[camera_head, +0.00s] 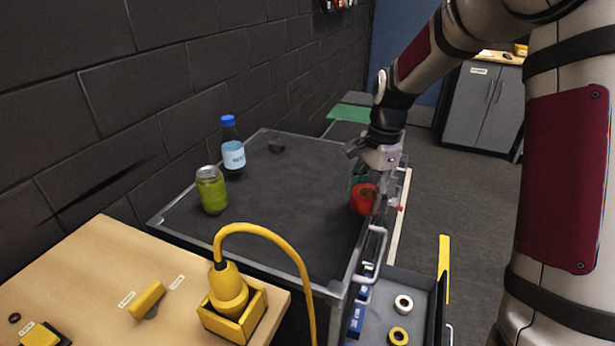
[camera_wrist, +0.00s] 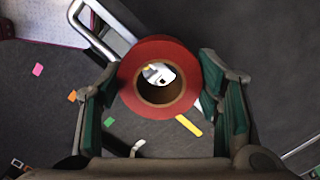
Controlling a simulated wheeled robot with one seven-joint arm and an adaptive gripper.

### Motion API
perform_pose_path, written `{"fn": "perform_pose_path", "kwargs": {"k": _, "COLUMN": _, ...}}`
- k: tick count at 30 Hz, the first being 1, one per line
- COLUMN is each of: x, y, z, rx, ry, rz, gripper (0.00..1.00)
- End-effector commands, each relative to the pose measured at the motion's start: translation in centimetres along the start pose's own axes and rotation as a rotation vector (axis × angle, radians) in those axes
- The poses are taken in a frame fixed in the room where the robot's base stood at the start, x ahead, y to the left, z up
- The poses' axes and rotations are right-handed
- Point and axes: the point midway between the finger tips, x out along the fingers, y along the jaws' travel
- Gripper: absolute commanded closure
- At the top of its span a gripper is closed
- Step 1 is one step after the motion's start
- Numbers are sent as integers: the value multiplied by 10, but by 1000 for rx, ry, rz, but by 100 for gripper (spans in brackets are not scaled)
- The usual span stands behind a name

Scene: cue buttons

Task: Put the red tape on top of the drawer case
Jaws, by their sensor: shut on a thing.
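My gripper (camera_head: 366,183) is shut on the red tape (camera_head: 363,199), a thick red roll with a brown core, near the right edge of the drawer case (camera_head: 290,215). The case has a dark flat top with a metal rim. In the wrist view the red tape (camera_wrist: 130,82) sits between the green pads of my gripper (camera_wrist: 160,80), its hole facing the camera. Dark floor and a metal handle show around the roll there. In the head view the roll overlaps the case's right edge; I cannot tell whether it touches the top.
A green can (camera_head: 212,190) and a blue-capped bottle (camera_head: 232,150) stand on the case's left side. An open drawer (camera_head: 377,326) holds a white roll (camera_head: 403,304) and a yellow roll (camera_head: 398,336). A yellow cable (camera_head: 290,250) arches at the front. The top's middle is clear.

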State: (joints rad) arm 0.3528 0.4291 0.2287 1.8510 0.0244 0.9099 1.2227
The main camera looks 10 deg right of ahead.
Motion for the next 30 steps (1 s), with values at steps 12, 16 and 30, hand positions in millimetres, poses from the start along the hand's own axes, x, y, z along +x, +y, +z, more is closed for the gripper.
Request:
{"fn": "perform_pose_path", "kwargs": {"k": 12, "x": 14, "y": -100, "z": 22, "rx": -3, "ry": -2, "rz": 0, "gripper": 70}}
{"fn": "perform_pose_path", "kwargs": {"k": 16, "x": 16, "y": -123, "z": 26, "rx": -2, "ry": -2, "rz": -1, "gripper": 70}}
{"fn": "perform_pose_path", "kwargs": {"k": 30, "x": 46, "y": -135, "z": 26, "rx": 1, "ry": -2, "rz": 3, "gripper": 70}}
